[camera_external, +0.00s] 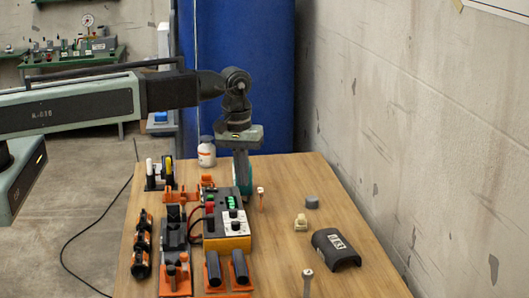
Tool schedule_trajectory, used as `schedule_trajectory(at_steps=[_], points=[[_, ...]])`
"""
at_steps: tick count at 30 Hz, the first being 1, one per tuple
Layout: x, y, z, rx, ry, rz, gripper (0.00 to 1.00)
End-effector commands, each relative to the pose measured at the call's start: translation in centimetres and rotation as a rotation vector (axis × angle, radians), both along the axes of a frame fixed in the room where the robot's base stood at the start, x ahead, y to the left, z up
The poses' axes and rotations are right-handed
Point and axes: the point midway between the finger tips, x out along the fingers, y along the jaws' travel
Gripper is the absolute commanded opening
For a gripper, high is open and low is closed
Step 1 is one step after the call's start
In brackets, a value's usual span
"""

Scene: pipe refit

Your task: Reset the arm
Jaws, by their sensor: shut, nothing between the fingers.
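My arm (110,100) reaches in from the left. My gripper (241,178) points straight down over the back part of the wooden table (310,170). Its fingers are together with nothing between them. It is just behind the yellow and black device (234,226), which has a white panel with knobs and green parts on top. I cannot tell how far the fingertips are above the table.
A white bottle (206,152) stands at the back edge. Orange and black fixtures (174,250) fill the left side. A black half-shell (336,250), a grey cap (312,202) and a beige part (301,223) lie right. A concrete wall (420,120) bounds the right.

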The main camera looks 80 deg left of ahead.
Motion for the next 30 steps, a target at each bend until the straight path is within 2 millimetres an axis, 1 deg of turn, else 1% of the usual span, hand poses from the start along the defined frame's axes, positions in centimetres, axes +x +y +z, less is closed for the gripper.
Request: schedule_trajectory(at_steps=[1,2,3,5,6,7,8,9,11,13,16,19,30], points=[[-1.0,-4.2,-0.8,0.004,0.005,-0.110,0.00],[-1.5,-6.3,-0.9,0.007,0.007,-0.180,0.00],[-2.3,-9.0,-1.2,0.011,0.012,-0.279,0.00],[-3.9,-12.5,-1.5,0.018,0.019,-0.442,0.00],[-5.2,-14.6,-1.7,0.022,0.024,-0.561,0.00],[-6.3,-15.8,-1.8,0.026,0.029,-0.656,0.00],[-7.2,-16.4,-1.8,0.029,0.033,-0.739,0.00],[-8.1,-16.6,-1.7,0.033,0.038,-0.830,0.00],[-8.9,-16.2,-1.6,0.036,0.044,-0.939,0.00],[-9.2,-16.1,-1.6,0.037,0.049,-1.041,0.00],[-9.1,-16.1,-1.6,0.038,0.052,-1.130,0.00],[-9.0,-16.1,-1.6,0.038,0.052,-1.155,0.00],[-9.0,-16.0,-1.6,0.039,0.051,-1.150,0.00]])
